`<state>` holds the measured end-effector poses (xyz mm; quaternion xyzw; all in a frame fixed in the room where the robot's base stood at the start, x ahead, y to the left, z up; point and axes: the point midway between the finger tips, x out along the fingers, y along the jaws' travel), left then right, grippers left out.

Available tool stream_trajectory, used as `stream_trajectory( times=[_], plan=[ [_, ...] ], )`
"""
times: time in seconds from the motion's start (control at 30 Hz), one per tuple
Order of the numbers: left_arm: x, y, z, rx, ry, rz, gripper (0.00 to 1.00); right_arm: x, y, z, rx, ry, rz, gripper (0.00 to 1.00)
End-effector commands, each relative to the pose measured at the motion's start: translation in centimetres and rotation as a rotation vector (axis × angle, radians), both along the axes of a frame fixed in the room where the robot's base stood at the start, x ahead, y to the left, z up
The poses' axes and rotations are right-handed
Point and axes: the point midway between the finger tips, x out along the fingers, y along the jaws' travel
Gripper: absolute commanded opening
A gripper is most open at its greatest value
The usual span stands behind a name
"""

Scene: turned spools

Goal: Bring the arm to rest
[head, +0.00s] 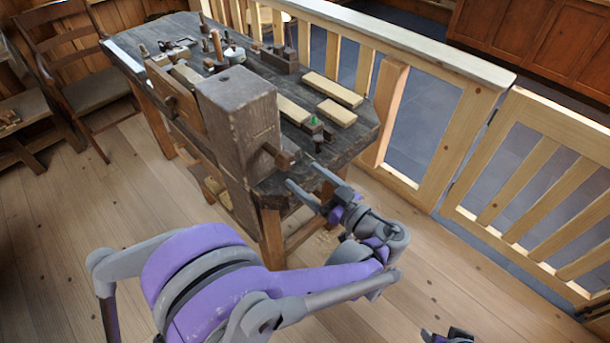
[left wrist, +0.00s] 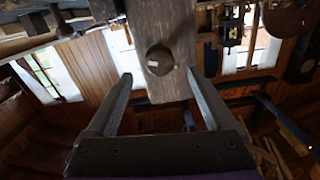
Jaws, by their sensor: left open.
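My left gripper (head: 303,175) is open and empty at the near right corner of the workbench (head: 345,148). Its fingers point toward the bench's end, near a wooden vise screw handle (head: 277,155). In the left wrist view the two fingers of this gripper (left wrist: 158,76) stand apart. A wooden block with a round dark knob (left wrist: 160,59) shows between and beyond them; I cannot tell whether they touch it. My left arm (head: 220,270) reaches across the lower part of the head view. A small dark and purple piece at the bottom edge looks like my right gripper (head: 447,337), mostly cut off.
A tall wooden vise block (head: 237,115) stands at the bench's near end. Pale boards (head: 333,90), a small green-topped item (head: 313,121) and several tools lie on the bench. A wooden railing (head: 440,125) runs behind. A chair (head: 85,85) stands left. The floor (head: 50,240) is clear at left.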

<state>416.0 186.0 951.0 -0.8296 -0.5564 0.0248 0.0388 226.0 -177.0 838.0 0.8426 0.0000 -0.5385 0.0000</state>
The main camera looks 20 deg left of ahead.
Motion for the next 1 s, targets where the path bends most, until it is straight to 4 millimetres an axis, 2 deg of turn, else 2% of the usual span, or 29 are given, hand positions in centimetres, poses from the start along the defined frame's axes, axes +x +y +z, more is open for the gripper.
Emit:
stream_trajectory(
  times=[0.33,0.43,0.53,0.63,0.77,0.87,1.0],
  plan=[
    [0.0,0.2,0.0,-0.005,0.012,0.000,0.88,0.0,0.0,0.1,0.000,0.000,0.000,0.50],
    [-0.5,1.4,0.0,-0.037,0.094,0.001,0.88,0.1,0.0,0.5,0.000,-0.002,0.000,0.50],
    [-1.7,3.4,-0.3,-0.110,0.263,-0.011,0.88,0.2,0.0,1.3,0.000,-0.004,0.000,0.50],
    [-3.8,5.4,-1.1,-0.218,0.471,-0.057,0.88,0.3,0.0,2.4,0.000,-0.008,0.000,0.50],
    [-7.5,6.6,-2.4,-0.382,0.729,-0.188,0.88,0.5,0.0,3.9,0.000,-0.013,0.000,0.50],
    [-10.6,6.1,-3.2,-0.507,0.874,-0.340,0.88,0.8,0.0,5.1,0.000,-0.018,0.000,0.50],
    [-14.2,3.9,-3.5,-0.640,0.973,-0.595,0.88,1.2,0.0,6.8,0.000,-0.025,0.000,0.50]
  ],
)
